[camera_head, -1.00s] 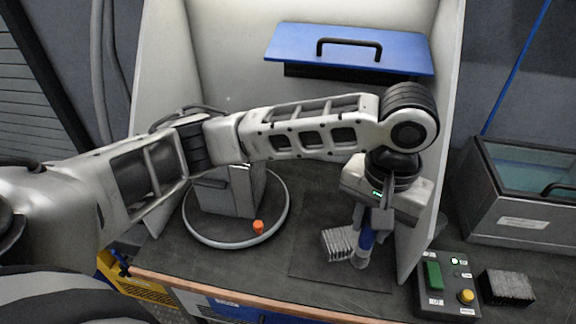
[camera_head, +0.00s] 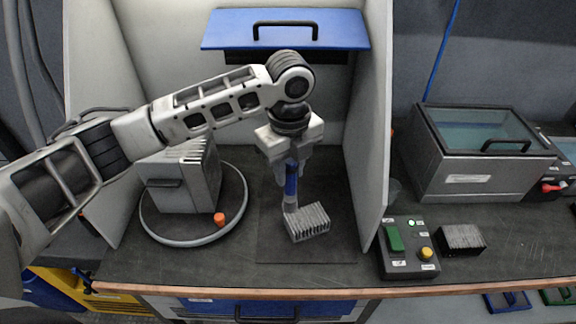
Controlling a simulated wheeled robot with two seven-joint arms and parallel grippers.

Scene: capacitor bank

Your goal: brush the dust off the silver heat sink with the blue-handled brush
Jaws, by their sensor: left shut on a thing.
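The silver heat sink (camera_head: 307,222) lies on a dark mat on the bench, fins facing up. My left gripper (camera_head: 291,172) comes down above and behind it, shut on the blue-handled brush (camera_head: 291,182). The brush is roughly upright, with its lower end at the left back edge of the heat sink. Whether the bristles touch the fins I cannot tell. My right gripper is not in view.
A round turntable (camera_head: 239,217) with a grey boxy unit (camera_head: 181,182) and an orange knob stands left. The booth's right wall (camera_head: 369,140) rises beside the mat. Right of it are a control box (camera_head: 407,246), a dark finned block (camera_head: 461,239) and a lidded tank (camera_head: 475,152).

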